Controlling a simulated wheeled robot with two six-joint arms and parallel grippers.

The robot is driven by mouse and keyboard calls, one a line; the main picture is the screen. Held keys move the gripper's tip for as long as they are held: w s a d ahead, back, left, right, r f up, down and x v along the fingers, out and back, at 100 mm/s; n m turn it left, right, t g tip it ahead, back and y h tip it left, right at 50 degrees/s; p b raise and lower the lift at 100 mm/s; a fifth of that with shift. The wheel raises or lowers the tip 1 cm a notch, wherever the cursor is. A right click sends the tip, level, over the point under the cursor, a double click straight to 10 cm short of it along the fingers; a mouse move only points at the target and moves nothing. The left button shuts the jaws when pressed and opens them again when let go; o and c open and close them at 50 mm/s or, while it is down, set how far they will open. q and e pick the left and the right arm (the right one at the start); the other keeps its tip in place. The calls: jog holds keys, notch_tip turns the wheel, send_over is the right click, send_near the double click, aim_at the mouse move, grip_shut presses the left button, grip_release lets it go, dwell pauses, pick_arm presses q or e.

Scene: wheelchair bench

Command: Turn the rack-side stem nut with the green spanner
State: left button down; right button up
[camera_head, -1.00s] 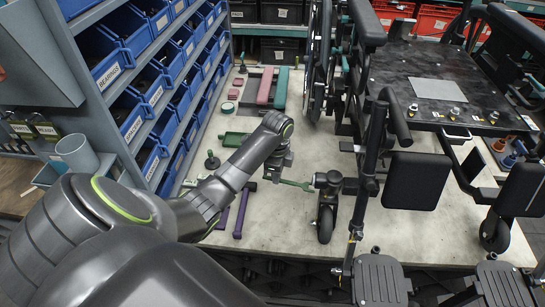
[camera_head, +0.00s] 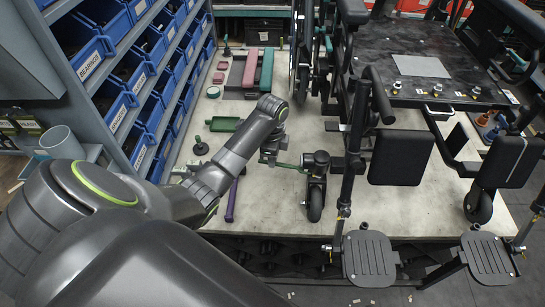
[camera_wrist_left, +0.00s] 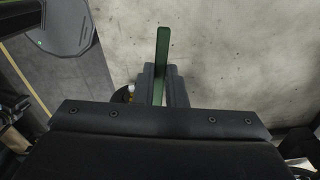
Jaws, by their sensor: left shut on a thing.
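My left gripper (camera_head: 270,157) is shut on the green spanner (camera_head: 288,166), low over the bench beside the rack-side front caster (camera_head: 315,200). The spanner points right, and its far end is at or very near the caster's dark stem head (camera_head: 316,160). I cannot tell whether it sits around the stem nut, which is too small to make out. In the left wrist view, the spanner (camera_wrist_left: 162,48) stands out between the two fingers (camera_wrist_left: 162,88); the stem nut does not show there. My right gripper is not in view.
Blue bins (camera_head: 145,100) fill the rack on the left. The wheelchair frame and footplates (camera_head: 369,258) stand to the right. A purple bar (camera_head: 232,200), a green tray (camera_head: 224,124) and a dark round-based piece (camera_head: 200,147) lie on the bench (camera_head: 270,215).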

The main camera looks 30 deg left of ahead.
aim_at(283, 164)
pick_arm(q)
jog(key=shift+d, duration=0.15)
dwell(0.4)
jog(key=shift+w+d, duration=0.3)
jog(key=shift+d, duration=0.4)
jog(key=shift+w+d, duration=0.25)
jog(key=shift+d, duration=0.4)
dwell(0.5)
jog(key=shift+w+a+m, duration=0.3)
jog(key=shift+w+m, duration=0.5)
jog(key=shift+w+a+m, duration=0.1)
jog(key=shift+w+m, duration=0.7)
jog(key=shift+m, duration=0.1)
